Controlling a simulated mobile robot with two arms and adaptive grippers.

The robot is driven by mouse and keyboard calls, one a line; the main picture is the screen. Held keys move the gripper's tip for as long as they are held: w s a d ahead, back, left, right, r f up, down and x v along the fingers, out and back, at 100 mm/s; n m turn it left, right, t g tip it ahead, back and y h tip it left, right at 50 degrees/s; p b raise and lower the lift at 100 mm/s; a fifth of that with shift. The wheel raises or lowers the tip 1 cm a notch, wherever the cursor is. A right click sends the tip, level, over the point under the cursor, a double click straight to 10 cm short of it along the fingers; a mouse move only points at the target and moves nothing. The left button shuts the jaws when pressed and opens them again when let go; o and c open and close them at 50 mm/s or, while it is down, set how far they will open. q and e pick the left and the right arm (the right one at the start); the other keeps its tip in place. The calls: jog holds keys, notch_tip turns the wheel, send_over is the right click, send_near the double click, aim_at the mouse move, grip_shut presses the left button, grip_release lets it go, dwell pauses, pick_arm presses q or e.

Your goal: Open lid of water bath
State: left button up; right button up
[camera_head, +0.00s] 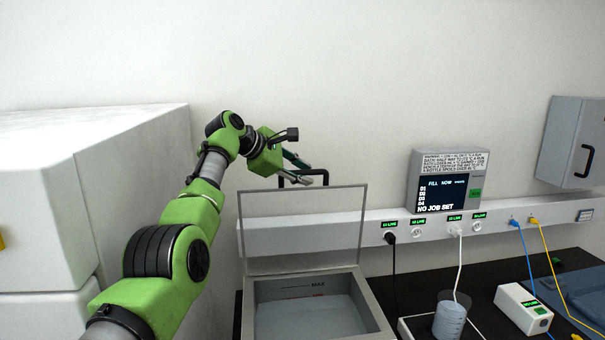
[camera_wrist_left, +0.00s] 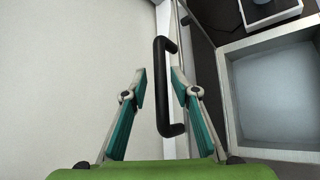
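The water bath (camera_head: 372,308) stands on the dark bench with its basin uncovered, and it also shows in the left wrist view (camera_wrist_left: 233,120). Its clear, grey-framed lid (camera_head: 300,228) stands about upright at the back edge. A black handle (camera_head: 283,180) sits at the lid's top; in the left wrist view the handle (camera_wrist_left: 161,60) runs up and down. My left gripper (camera_head: 312,171) is at the handle, behind the top of the lid. In the left wrist view its fingers (camera_wrist_left: 160,90) are spread either side of the handle, with gaps visible. My right gripper is out of view.
A white cabinet (camera_head: 130,150) stands at the left and a wall runs close behind the lid. A wall rail (camera_head: 355,238) carries sockets and a display unit (camera_head: 447,180). A beaker (camera_head: 449,318), cables and a small white device (camera_head: 522,308) lie to the right.

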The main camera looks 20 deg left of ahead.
pick_arm(q)
jog(key=shift+s+a+r, duration=0.25)
jog(key=shift+s+r, duration=0.1)
jog(key=v, duration=1.1)
jog(key=shift+f, duration=0.15)
